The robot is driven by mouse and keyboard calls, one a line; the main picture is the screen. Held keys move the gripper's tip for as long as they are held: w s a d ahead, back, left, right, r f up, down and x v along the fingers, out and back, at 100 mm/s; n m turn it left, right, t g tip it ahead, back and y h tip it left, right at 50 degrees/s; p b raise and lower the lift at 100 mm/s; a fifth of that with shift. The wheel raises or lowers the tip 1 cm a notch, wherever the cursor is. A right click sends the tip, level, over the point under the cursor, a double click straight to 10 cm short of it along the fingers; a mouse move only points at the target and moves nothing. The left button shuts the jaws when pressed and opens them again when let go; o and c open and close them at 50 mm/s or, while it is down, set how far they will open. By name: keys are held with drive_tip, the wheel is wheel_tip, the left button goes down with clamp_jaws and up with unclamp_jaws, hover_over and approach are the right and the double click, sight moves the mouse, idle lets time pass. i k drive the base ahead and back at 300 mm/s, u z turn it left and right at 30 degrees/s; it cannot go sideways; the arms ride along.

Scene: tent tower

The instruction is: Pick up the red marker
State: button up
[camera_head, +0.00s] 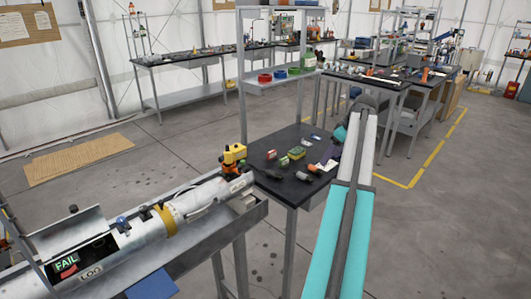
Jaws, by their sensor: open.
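I cannot make out a red marker for sure. A small red object (271,154) lies on the dark-topped table (262,171), toward its left side; it is too small to tell what it is. A small red and green object (284,161) lies just right of it. My arm stretches up the right of centre and covers the table's right edge.
A yellow and green box (297,153) and dark pieces (303,176) share the table. A yellow-orange device (233,156) stands at its left, beside a long metal cylinder (130,236) in a trough. A shelf (283,79) rises behind.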

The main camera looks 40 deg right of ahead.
sight(271, 155)
drive_tip(key=i, duration=0.9)
drive_tip(key=u, duration=0.05)
